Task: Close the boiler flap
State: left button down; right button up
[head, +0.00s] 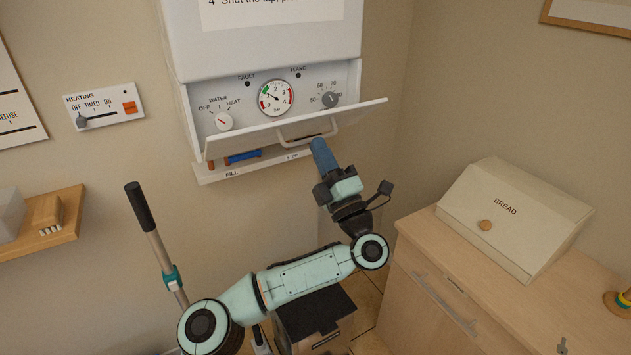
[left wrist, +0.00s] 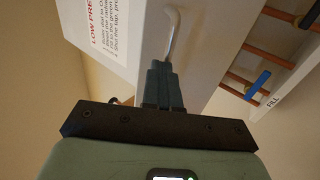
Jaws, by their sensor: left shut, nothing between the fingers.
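The boiler (head: 265,45) is a white wall unit. Its flap (head: 365,112) hangs open along the bottom of the control panel, tilted outward, with a bar handle (head: 335,130) on its outer side. My left gripper (head: 320,150) is shut and empty, its fingertips just under the flap by the handle. Whether the fingertips touch the flap I cannot tell. My right gripper is out of view.
The panel has a gauge (head: 276,98) and two knobs. Below are pipes, a blue lever (head: 243,157) and a strip marked FILL (head: 215,174). A bread box (head: 515,215) stands on the cabinet at right. A heating switch (head: 103,107) and a shelf (head: 70,225) are at left.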

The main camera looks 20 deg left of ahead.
aim_at(312, 117)
pick_arm(q)
jog(key=r+g+h, duration=0.1)
jog(key=r, duration=0.1)
jog(key=w+a+r+p, duration=0.1)
jog(key=r+g+h+p, duration=0.1)
jog(key=r, duration=0.1)
jog(key=shift+w+a+r+g+h, duration=0.2)
jog(key=shift+a+r+g+h, duration=0.1)
jog(key=shift+a+r, duration=0.1)
jog(key=w+a+r+g+h+p, duration=0.1)
jog(key=r+h+p, duration=0.1)
jog(key=p, duration=0.1)
jog(key=w+a+r+g+h+p, duration=0.1)
jog(key=w+a+r+h+p, duration=0.1)
jog(key=p, duration=0.2)
jog(key=shift+w+a+r+g, duration=0.1)
jog(key=shift+w+a+g, duration=0.15)
jog(key=shift+g, duration=0.15)
jog(key=shift+w+a+r+p, duration=0.2)
jog(key=shift+w+a+p, duration=0.3)
jog(key=shift+a+p, duration=0.15)
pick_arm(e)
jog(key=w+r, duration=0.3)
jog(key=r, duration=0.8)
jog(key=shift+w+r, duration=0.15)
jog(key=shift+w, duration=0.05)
pick_arm(q)
jog(key=shift+r, duration=0.1)
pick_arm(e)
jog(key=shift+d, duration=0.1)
